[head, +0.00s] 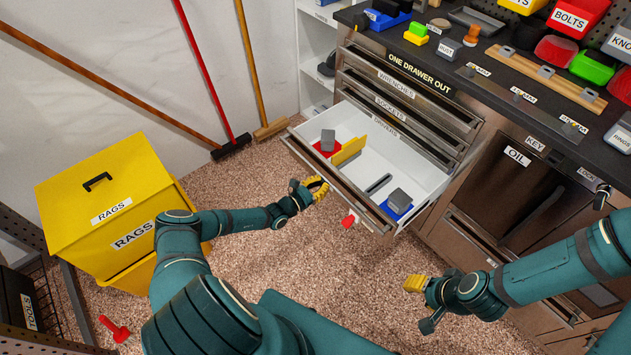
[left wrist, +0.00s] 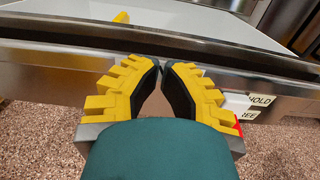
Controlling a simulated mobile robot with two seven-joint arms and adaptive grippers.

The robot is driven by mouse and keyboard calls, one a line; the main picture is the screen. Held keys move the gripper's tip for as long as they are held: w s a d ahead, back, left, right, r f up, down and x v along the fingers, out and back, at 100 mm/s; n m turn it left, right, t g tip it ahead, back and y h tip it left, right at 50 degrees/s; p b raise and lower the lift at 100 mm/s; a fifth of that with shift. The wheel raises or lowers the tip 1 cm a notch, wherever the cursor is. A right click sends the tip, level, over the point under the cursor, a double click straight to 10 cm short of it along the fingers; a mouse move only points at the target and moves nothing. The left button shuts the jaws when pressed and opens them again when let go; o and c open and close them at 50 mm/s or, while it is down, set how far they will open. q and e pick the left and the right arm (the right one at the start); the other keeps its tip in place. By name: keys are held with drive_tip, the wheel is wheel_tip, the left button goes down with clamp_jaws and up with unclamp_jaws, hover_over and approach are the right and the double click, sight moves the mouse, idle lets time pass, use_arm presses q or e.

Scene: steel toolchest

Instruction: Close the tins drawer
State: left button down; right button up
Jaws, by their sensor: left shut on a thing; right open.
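One drawer (head: 405,165) of the steel chest stands pulled out; I cannot read a label on its front. Inside are a grey block on a red base (head: 326,148), a yellow divider (head: 349,151) and a grey block on a blue base (head: 398,203). My left gripper (head: 318,187) is at the outer face of its front; in the left wrist view its yellow fingers (left wrist: 162,75) are shut at the grey handle (left wrist: 88,131), most of which they hide. My right gripper (head: 413,284) is open and empty, above the floor, apart from the chest.
The drawers above, marked wrenches (head: 397,85) and sockets (head: 391,106), look shut. A yellow rags bin (head: 115,205) stands left; brooms (head: 231,147) lean behind. Speckled floor lies clear below the drawer.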

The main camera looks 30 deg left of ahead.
use_arm(q)
drive_tip(key=shift+x, duration=1.75)
drive_tip(key=shift+x, duration=2.95)
drive_tip(key=shift+x, duration=3)
drive_tip(key=shift+r, duration=0.1)
